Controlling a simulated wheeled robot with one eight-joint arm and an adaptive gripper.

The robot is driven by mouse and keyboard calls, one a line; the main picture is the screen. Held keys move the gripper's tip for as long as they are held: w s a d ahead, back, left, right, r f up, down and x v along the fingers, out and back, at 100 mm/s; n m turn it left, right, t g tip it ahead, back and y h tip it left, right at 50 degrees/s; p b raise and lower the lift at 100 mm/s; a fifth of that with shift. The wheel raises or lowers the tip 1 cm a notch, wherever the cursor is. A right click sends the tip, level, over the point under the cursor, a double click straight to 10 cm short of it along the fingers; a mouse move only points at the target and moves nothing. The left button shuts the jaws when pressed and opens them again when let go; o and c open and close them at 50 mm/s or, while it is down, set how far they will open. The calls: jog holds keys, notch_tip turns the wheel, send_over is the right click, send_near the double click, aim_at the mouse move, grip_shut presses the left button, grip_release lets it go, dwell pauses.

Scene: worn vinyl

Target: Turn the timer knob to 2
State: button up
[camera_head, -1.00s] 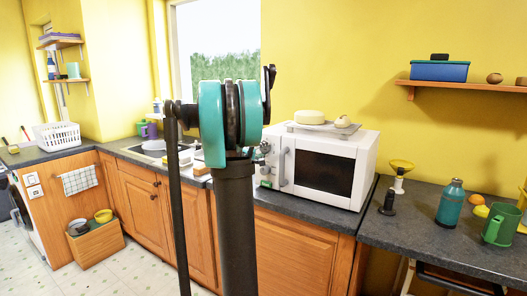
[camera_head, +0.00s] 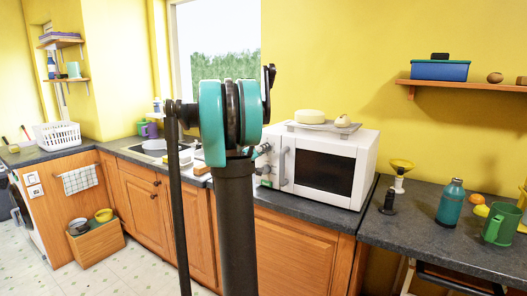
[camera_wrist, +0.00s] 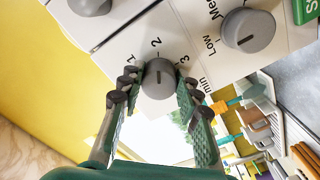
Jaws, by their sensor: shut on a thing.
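The timer knob (camera_wrist: 160,78) is a grey dial on the white microwave's panel, with printed marks 1, 2 and 3 around it. Its short dark line lies roughly in line with the 2, but I cannot tell for sure which end is the pointer. My gripper (camera_wrist: 157,86) is shut on the knob, one ridged finger on each side. The white microwave (camera_head: 365,170) stands on the counter in the head view.
A second grey knob (camera_wrist: 249,30), marked Low and Med, sits beside the timer knob. A green button (camera_wrist: 306,10) is at the panel's corner. A tray (camera_head: 352,130) with pale items lies on the microwave. A teal bottle (camera_head: 451,205) and green mug (camera_head: 497,228) stand to the right.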

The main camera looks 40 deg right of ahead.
jog(key=shift+s, duration=0.1)
jog(key=o, duration=1.2)
jog(key=shift+c, duration=0.2)
jog(key=v, duration=1.2)
